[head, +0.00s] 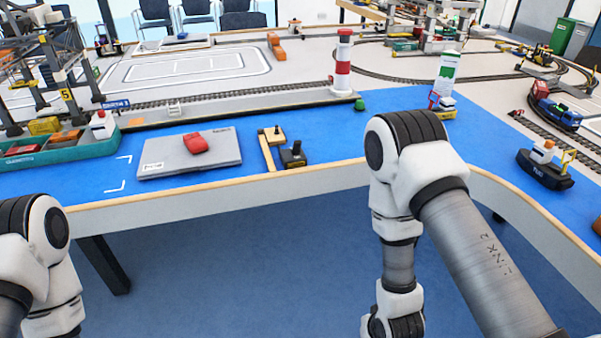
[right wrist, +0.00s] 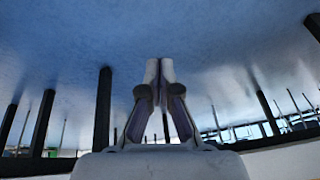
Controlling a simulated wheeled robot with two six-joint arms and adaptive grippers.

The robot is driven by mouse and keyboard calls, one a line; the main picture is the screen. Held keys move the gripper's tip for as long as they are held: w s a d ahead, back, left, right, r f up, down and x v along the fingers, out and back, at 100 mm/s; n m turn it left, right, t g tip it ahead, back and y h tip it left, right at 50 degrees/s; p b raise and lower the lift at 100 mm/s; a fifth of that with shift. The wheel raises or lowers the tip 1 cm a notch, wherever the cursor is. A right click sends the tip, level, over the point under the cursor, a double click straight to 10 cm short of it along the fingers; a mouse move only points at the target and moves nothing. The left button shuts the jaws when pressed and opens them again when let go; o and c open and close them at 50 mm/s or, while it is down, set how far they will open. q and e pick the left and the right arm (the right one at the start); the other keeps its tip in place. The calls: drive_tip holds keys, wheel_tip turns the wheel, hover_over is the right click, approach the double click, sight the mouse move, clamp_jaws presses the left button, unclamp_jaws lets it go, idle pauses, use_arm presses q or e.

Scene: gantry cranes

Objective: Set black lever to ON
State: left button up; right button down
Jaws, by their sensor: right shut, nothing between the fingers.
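A black lever (head: 297,146) stands upright on a small black box (head: 292,158) near the front edge of the blue table. A smaller dark stick (head: 276,129) stands on a tan wooden base (head: 272,138) just behind and left of it. I cannot read any ON or OFF marking. My right gripper (right wrist: 160,65) shows in the right wrist view, shut and empty, with its fingertips together and away from the lever. In the head view my right arm bends down in front of the table, and its gripper is out of frame. My left gripper is out of view.
A red-and-white lighthouse (head: 342,72) and a toy ship (head: 545,165) stand farther right. Blue table is clear between the black box and my right arm. The table's wooden edge (head: 225,194) runs in front.

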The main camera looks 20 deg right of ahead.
drive_tip(key=w+f+m+t+b, duration=0.25)
drive_tip(key=w+b, duration=0.25)
drive_tip(key=w, duration=0.3)
drive_tip(key=w+f+m+t+b, duration=0.2)
drive_tip(key=w+t+b, duration=0.15)
drive_tip(key=w, duration=0.35)
drive_tip(key=w+a+r+m+t+b, duration=0.25)
drive_tip(key=w+r+t+b, duration=0.25)
drive_tip(key=w+b, duration=0.5)
use_arm(q)
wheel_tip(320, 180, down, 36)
drive_tip(key=b, duration=1.3)
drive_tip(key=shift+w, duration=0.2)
use_arm(e)
drive_tip(key=w+a+r+m+t, duration=0.1)
drive_tip(key=w+r+m+t, duration=0.1)
drive_tip(key=r, duration=0.6)
drive_tip(key=w+a+r+m+t, duration=0.1)
drive_tip(key=w+r+m+t, duration=0.1)
drive_tip(key=r+m+t, duration=0.3)
wheel_tip(320, 180, up, 3)
drive_tip(key=shift+a+r+t+y, duration=0.15)
drive_tip(key=shift+t+y, duration=0.15)
drive_tip(key=shift+t, duration=0.4)
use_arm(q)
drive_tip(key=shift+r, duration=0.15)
use_arm(e)
drive_tip(key=shift+w+r, duration=0.1)
